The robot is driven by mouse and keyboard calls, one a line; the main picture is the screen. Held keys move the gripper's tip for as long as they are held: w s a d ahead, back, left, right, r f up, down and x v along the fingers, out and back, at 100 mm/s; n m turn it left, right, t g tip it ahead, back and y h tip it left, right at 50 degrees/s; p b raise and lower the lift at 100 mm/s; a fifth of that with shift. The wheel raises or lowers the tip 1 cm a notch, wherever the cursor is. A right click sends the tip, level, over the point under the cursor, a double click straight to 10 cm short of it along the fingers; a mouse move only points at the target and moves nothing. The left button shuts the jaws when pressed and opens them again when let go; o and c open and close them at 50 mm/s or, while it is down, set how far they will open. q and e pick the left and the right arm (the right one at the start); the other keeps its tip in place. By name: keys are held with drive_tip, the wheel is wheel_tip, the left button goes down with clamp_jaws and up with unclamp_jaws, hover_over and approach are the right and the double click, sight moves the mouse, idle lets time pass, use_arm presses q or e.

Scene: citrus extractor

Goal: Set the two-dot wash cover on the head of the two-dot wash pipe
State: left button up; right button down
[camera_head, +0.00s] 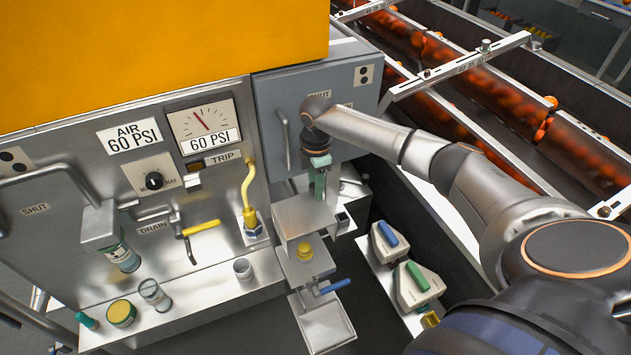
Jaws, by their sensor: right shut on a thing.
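My right gripper (318,178) points down in front of the blue-grey cabinet, above a grey metal box (303,216). It is shut on a small dark green piece between its fingers. The piece is mostly hidden, and I cannot tell from its look whether it is the two-dot wash cover. Two-dot plates show on the cabinet (364,75) and at the far left of the panel (14,161). No pipe with a clear two-dot mark shows; a bent yellow pipe (247,188) stands left of the gripper. My left gripper is not in view.
Below the grey box are a yellow knob (305,250), a blue valve handle (333,287) and a metal tray (326,324). Cream blocks with blue (387,234) and green (418,275) handles lie to the right. A jar (154,295) and a cup (242,269) stand on the ledge.

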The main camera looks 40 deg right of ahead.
wheel_tip(320, 180, down, 12)
drive_tip(key=b, duration=0.6)
drive_tip(key=shift+r, duration=0.25)
drive_tip(key=shift+f, duration=0.5)
idle(0.7)
drive_tip(key=c, duration=0.5)
unclamp_jaws()
wheel_tip(320, 180, up, 13)
drive_tip(key=shift+f+p, duration=0.2)
drive_tip(key=shift+p, duration=0.1)
